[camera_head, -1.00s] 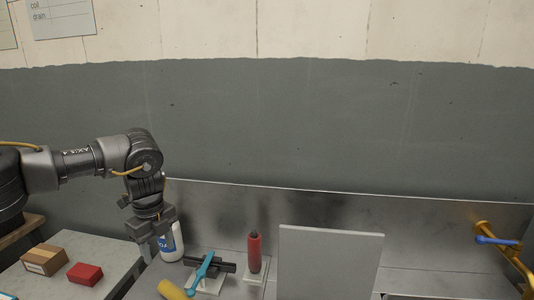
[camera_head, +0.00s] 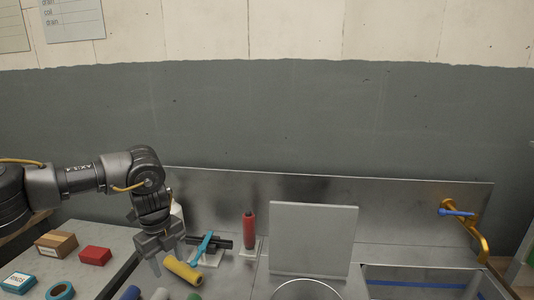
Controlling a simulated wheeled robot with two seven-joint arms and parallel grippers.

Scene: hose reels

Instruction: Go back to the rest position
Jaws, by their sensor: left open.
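My left gripper (camera_head: 166,262) hangs at the end of my left arm, which comes in from the left. It is open, points down and holds nothing that I can see. It is in front of a white bottle (camera_head: 177,213), which it mostly hides. A yellow cylinder (camera_head: 183,270) lies just right of the fingers; I cannot tell whether they touch. My right gripper is not in view.
A turquoise-handled tool (camera_head: 203,247) and a red cylinder (camera_head: 249,230) stand near a grey upright panel (camera_head: 313,238). A brass tap (camera_head: 463,224) is at right above a basin. A cardboard box (camera_head: 56,244) and red block (camera_head: 95,256) lie on the left table.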

